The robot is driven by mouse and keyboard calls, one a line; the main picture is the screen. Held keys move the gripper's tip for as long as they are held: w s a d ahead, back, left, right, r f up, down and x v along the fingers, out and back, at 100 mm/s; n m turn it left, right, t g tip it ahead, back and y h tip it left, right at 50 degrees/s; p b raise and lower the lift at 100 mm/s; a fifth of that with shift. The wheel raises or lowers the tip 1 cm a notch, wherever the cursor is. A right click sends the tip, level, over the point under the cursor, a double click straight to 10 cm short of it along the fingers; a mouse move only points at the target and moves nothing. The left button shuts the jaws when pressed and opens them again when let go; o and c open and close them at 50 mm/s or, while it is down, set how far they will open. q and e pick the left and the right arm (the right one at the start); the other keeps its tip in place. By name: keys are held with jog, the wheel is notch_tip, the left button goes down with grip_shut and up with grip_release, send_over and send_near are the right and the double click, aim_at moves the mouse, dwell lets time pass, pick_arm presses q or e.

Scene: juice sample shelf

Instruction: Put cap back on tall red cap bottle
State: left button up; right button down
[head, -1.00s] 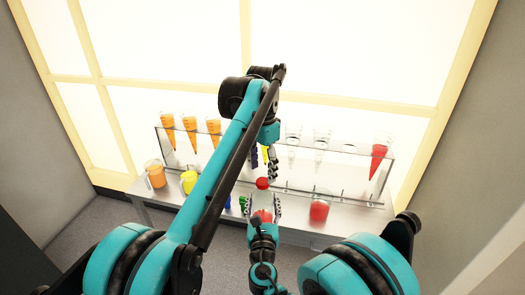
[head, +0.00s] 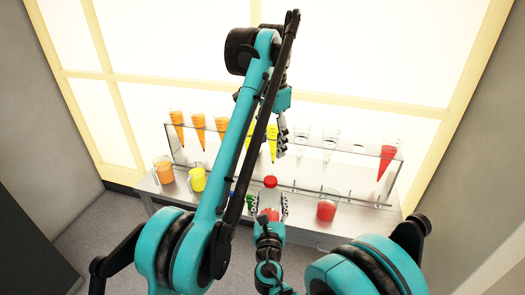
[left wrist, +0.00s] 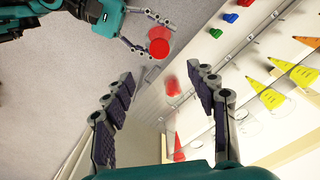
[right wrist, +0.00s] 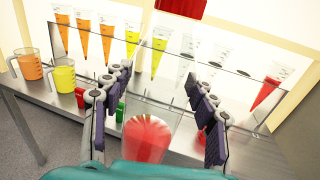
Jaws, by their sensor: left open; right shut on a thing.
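The tall bottle (right wrist: 148,140) has a clear body with red liquid low in it. Its red cap (head: 270,182) is at the bottle's top in the head view and at the top edge of the right wrist view (right wrist: 180,8). I cannot tell how firmly it is seated. My right gripper (head: 269,207) is shut around the bottle's body and holds it in front of the shelf. My left gripper (head: 284,140) is open and empty, above and beyond the bottle. The left wrist view shows the red cap (left wrist: 158,48) from above, apart from my left fingers.
A clear rack (head: 345,181) stands on the metal table, holding orange, yellow, empty and red cones. An orange jug (head: 163,170) and a yellow jug (head: 197,179) stand left; a red-filled beaker (head: 326,210) stands right of the bottle. Small coloured pieces (left wrist: 230,17) lie on the table.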

pick_arm(q)
jog(key=s+a+f+n+t, duration=0.45)
jog(key=s+a, duration=0.35)
jog(key=a, duration=0.3)
jog(key=s+a+f+n+t, duration=0.1)
jog(key=s+a+f+n, duration=0.2)
jog(key=s+f, duration=0.4)
jog(key=s+a+f+n+t, duration=0.1)
jog(key=s+a+f+n, duration=0.2)
jog(key=s+f, duration=0.5)
notch_tip(320, 180, down, 5)
jog(key=shift+s+a+r+t, duration=0.2)
jog(key=shift+s+a+t, duration=0.1)
jog(key=shift+a+t, duration=0.05)
